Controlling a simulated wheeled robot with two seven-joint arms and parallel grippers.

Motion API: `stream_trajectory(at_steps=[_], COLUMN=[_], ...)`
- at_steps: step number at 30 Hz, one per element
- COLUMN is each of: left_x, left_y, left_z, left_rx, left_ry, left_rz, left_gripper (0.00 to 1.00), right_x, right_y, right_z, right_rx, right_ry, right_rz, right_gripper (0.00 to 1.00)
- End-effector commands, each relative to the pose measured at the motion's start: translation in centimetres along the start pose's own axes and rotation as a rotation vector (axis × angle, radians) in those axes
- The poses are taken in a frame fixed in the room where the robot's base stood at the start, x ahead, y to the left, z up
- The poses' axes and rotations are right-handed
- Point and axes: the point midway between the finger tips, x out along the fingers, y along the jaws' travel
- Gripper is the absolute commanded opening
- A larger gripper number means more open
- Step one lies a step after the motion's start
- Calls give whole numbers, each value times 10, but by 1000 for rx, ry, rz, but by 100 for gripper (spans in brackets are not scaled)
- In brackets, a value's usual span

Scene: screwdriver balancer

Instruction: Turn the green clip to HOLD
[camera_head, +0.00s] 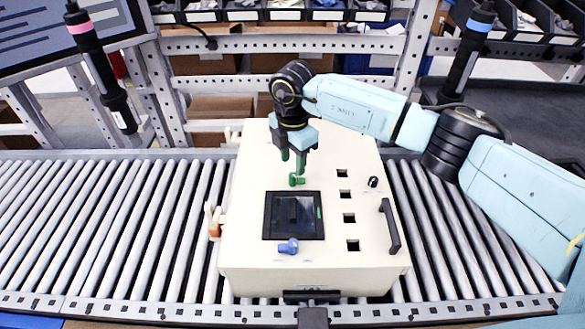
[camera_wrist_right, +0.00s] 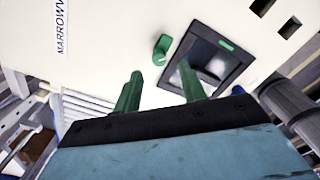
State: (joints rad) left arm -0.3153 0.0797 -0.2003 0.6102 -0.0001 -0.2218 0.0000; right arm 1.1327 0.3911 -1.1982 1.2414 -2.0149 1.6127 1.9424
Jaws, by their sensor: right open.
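The green clip (camera_head: 297,180) is a small knob on the top of the cream box (camera_head: 250,170), just behind the dark square panel. In the right wrist view the green clip (camera_wrist_right: 161,49) lies beyond and between the fingertips, tilted, with no finger touching it that I can see. My right gripper (camera_head: 293,163) points down with its green fingers apart, just behind the clip in the picture. The right wrist view shows the open, empty fingers (camera_wrist_right: 160,72). The HOLD marking is not readable. My left gripper is not in view.
The dark panel (camera_head: 308,232) is in front of the clip, with a blue clip (camera_head: 289,246) at its lower edge. An orange clip (camera_head: 214,230) is on the box's left side. A black handle (camera_head: 390,226) is at the right. Screwdrivers (camera_head: 98,62) hang behind the rollers.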

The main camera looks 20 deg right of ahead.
Motion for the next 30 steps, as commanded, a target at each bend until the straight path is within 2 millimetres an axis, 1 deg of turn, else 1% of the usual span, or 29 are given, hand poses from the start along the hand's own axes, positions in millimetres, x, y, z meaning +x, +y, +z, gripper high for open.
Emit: stream_trajectory(at_steps=[1,3,7,12,19,20,27,29,30], left_x=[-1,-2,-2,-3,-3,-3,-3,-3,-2], left_y=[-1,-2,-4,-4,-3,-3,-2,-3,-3], left_z=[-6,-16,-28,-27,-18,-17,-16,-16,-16], left_rx=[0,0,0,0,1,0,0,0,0], left_ry=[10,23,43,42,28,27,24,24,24], left_rz=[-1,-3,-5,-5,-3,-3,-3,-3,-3], left_gripper=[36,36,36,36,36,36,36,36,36], right_x=[10,21,37,44,45,45,45,45,45], right_y=[0,-1,0,0,0,0,0,0,0], right_z=[0,0,0,0,0,0,0,0,0], right_rx=[1,1,0,-1,0,0,0,0,0], right_ry=[2,1,0,0,0,0,0,0,0], right_rz=[-3,-3,-2,0,0,0,0,0,0], right_gripper=[41,41,41,41,41,40,9,1,0])
